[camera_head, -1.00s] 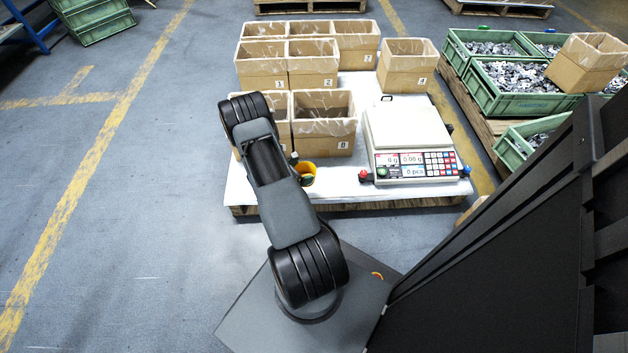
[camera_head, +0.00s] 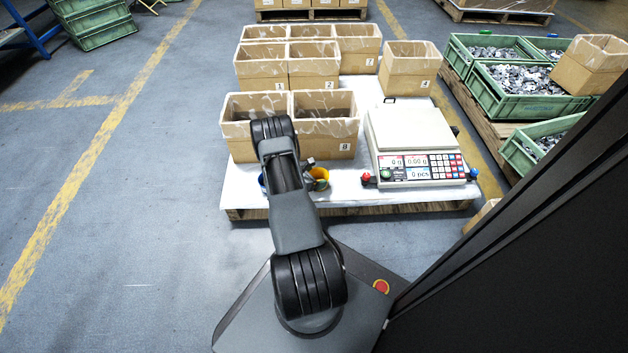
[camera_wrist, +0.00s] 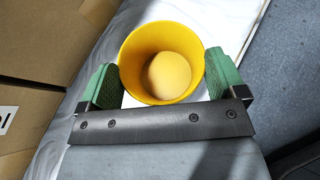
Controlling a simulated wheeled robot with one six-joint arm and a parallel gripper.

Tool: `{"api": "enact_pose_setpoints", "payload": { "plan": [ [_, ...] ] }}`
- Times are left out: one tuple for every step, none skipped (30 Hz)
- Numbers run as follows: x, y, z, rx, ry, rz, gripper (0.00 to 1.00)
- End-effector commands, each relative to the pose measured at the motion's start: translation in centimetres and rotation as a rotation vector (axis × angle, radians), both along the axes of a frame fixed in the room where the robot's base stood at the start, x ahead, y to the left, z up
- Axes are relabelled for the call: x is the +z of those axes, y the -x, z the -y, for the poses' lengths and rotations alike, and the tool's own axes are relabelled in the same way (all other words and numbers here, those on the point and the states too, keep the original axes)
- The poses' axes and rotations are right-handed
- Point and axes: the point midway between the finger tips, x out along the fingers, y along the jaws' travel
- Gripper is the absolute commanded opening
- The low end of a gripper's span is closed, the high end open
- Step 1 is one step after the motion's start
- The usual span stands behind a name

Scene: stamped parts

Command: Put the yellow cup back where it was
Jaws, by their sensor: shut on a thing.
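The yellow cup (camera_wrist: 137,62) sits between the green pads of my gripper (camera_wrist: 163,82) in the wrist view, with both pads at its sides. I look down into its mouth and see a paler round patch inside. In the head view the yellow cup (camera_head: 320,174) shows just right of my arm, at the front of the white-covered pallet. My arm partly hides it. I cannot tell whether its base touches the white surface.
Open cardboard boxes (camera_head: 325,146) stand right behind the cup, with more behind them. A counting scale (camera_head: 415,135) stands on the right of the white sheet (camera_head: 345,190). A blue item (camera_head: 262,183) shows partly, left of my arm. Green crates with metal parts stand further right.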

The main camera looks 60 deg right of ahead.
Motion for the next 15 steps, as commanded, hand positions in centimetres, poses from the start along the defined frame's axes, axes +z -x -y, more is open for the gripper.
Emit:
{"api": "enact_pose_setpoints", "payload": {
  "plan": [
    [-0.43, -0.04, 0.02, 0.0, 0.001, 0.001, 0.66],
    [-0.41, -0.05, 0.02, 0.0, 0.001, 0.001, 0.66],
    [-0.33, -0.06, 0.02, 0.0, 0.001, 0.001, 0.66],
    [-0.28, -0.06, 0.02, 0.0, 0.001, 0.001, 0.66],
    [-0.27, -0.06, 0.01, 0.0, 0.001, 0.001, 0.66],
    [-0.26, -0.06, 0.01, 0.0, 0.001, 0.001, 0.66],
    [-0.26, -0.06, 0.01, 0.0, 0.001, 0.001, 0.66],
    [-0.26, -0.06, 0.0, 0.0, 0.001, 0.001, 0.66],
    [-0.31, -0.05, 0.0, 0.0, 0.001, 0.001, 0.66],
    [-0.38, -0.05, 0.0, 0.001, 0.001, 0.0, 0.66],
    [-0.47, -0.04, -0.01, 0.001, 0.001, 0.0, 0.66],
    [-0.59, -0.04, -0.02, 0.001, 0.001, 0.0, 0.66],
    [-0.61, -0.04, -0.01, 0.001, 0.001, 0.0, 0.91],
    [-0.58, -0.05, -0.01, 0.0, 0.001, 0.001, 0.93],
    [-0.57, -0.05, -0.01, 0.0, 0.001, 0.001, 0.97]
  ]
}}
